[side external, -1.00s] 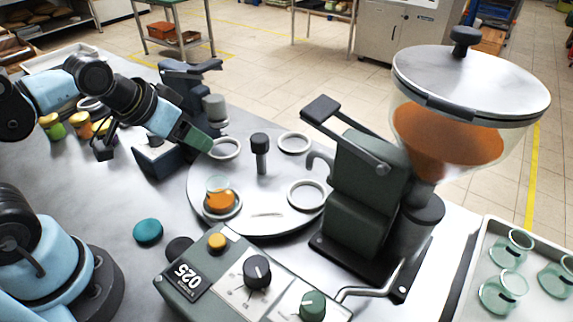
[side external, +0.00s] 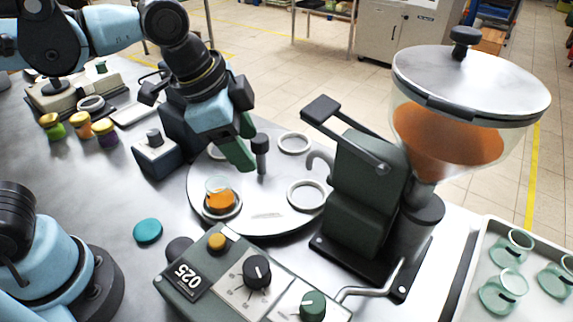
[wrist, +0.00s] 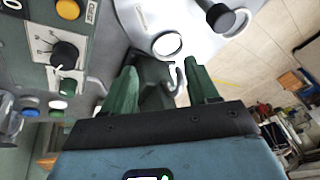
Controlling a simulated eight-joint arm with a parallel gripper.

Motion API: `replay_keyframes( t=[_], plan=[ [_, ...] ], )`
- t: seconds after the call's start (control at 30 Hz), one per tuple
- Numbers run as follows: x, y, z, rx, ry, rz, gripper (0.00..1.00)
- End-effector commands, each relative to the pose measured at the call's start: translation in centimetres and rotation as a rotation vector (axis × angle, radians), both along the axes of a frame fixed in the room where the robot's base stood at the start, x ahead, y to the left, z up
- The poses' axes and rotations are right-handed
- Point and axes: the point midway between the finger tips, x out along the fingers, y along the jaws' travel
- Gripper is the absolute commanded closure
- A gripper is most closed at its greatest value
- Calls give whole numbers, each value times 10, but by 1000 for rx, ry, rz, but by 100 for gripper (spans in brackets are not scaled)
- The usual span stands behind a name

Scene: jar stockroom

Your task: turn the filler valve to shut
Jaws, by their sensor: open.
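The filler (side external: 365,190) is a dark green body with a hooked grey spout, under a clear hopper (side external: 445,135) of orange contents and a metal lid. A lever with a flat dark handle (side external: 320,107) sticks up and left from its top; I take this to be the valve. My gripper (side external: 242,145) is open and empty, its green fingers pointing down over the back left of the turntable, apart from and left of the lever. In the wrist view the filler body (wrist: 155,72) shows between the fingers; the lever cannot be made out there.
The round turntable (side external: 262,222) carries a jar with orange contents (side external: 219,195), white rings and a dark centre post (side external: 260,150). A control box (side external: 225,280) with knobs stands in front. A tray (side external: 465,270) of green glass jars is at right.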

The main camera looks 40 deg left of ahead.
Motion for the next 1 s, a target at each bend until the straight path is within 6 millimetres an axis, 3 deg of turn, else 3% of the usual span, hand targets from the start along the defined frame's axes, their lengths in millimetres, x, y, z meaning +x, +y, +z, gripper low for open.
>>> replay_keyframes(
  t=[0.03, 0.2, 0.4, 0.5, 0.67, 1.0],
  plan=[
    [-4, -28, 6, 40, 27, -148, 41],
    [-31, -107, 19, 179, 106, -639, 41],
    [-73, -172, 26, 295, 169, -1079, 41],
    [-87, -187, 27, 325, 186, -1198, 41],
    [-94, -195, 24, 340, 195, -1260, 41],
    [-93, -194, -20, 338, 194, -1256, 41]
  ],
)
